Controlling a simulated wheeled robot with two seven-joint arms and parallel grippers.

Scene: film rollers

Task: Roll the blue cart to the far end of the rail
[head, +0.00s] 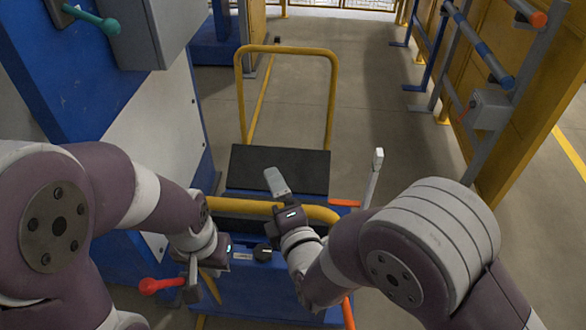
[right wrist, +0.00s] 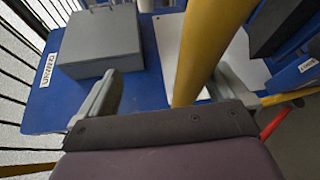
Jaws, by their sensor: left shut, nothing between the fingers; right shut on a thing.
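The blue cart (head: 255,290) stands low in the middle of the head view. It has a black top (head: 300,168) and a yellow near handle bar (head: 322,213); a yellow hoop (head: 333,85) rises at its far side. My right gripper (head: 278,185) is at the near handle bar. In the right wrist view a yellow bar (right wrist: 213,45) runs between its two grey fingers, and the gripper is shut on it. My left gripper (head: 222,250) is shut and empty beside the cart's near left side, its fingertips hard to make out. I cannot clearly pick out the rail.
A blue and white machine (head: 165,120) with a teal-ended lever (head: 95,18) stands close on the left. A red-knobbed lever (head: 150,287) is near my left wrist. Yellow posts and a blue roller rack (head: 478,42) line the right. Grey floor (head: 370,90) lies open beyond the cart.

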